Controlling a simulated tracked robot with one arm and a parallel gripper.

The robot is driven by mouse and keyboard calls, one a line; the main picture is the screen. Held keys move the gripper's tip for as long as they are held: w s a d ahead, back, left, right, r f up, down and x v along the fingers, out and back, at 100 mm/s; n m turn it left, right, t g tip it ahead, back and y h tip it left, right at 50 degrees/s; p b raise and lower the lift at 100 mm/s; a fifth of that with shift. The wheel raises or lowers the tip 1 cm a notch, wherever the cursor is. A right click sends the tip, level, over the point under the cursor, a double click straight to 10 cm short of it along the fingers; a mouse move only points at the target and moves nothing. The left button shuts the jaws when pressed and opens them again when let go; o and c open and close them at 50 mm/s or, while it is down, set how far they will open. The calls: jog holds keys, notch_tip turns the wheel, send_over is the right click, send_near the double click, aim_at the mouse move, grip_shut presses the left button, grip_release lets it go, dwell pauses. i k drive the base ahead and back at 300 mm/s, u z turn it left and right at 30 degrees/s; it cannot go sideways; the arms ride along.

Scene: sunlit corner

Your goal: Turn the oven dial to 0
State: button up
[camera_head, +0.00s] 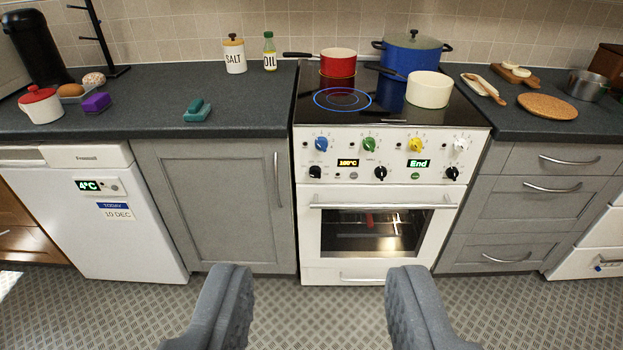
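The white oven (314,268) stands ahead of me in the middle of the picture, with its door shut. Its control panel has an upper row of coloured dials: blue (321,144), green (369,145), yellow (416,145) and white (460,145). Below are black dials at the left (315,171), middle (380,172) and right (452,173). One display (347,162) seems to read 180°C and the other (418,163) reads End. The dial markings are too small to read. My gripper (318,285) is open and empty, low in front of the oven and apart from it.
A red pot (338,63), blue pot (412,55) and cream pot (429,90) stand on the black hob, where a blue ring (342,99) shows. Grey cabinets (215,200) and a white fridge (110,235) flank the oven. The patterned floor (320,320) before it looks clear.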

aim_at(314, 173)
jog(key=i, duration=1)
